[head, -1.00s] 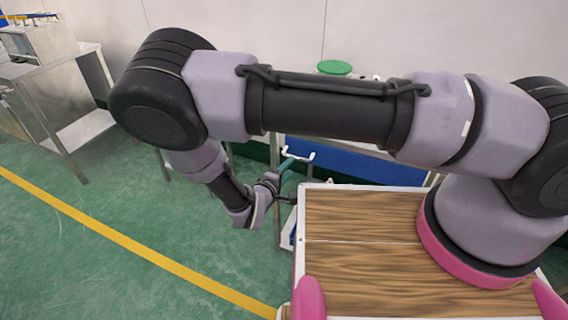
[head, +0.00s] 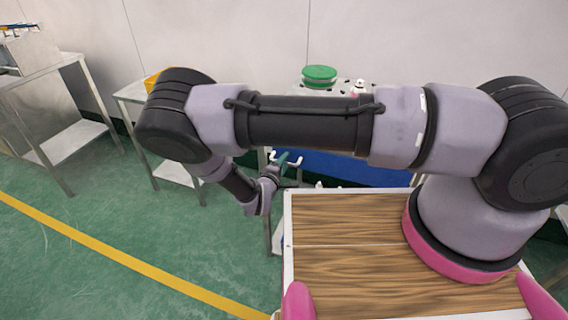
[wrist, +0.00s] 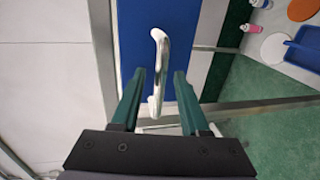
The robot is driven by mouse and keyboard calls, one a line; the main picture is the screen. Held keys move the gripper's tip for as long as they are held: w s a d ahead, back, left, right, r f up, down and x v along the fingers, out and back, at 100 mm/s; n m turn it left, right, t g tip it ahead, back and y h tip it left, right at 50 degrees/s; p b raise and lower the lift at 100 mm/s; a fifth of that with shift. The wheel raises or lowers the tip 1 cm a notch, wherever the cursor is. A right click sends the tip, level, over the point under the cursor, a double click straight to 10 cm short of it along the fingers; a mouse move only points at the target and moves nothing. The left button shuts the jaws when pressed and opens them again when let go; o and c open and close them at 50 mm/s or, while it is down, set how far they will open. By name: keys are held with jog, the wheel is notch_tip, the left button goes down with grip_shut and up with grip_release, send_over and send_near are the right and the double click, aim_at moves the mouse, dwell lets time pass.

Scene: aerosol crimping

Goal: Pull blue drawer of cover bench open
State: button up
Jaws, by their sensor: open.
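The blue drawer (head: 350,167) shows behind and below my arm in the head view, on the bench. Its blue front (wrist: 134,35) also shows in the wrist view. A shiny curved handle (wrist: 162,48) stands out from this front. My gripper (wrist: 160,76) is open, with one green finger on each side of the handle. I cannot tell whether either finger touches it. In the head view, my gripper (head: 284,163) is at the left end of the drawer, and my arm hides part of the bench. I cannot tell how far open the drawer is.
A green round object (head: 319,75) sits on the bench top. Open green floor with a yellow line (head: 120,258) lies to the left.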

grip_shut()
dwell(1.4)
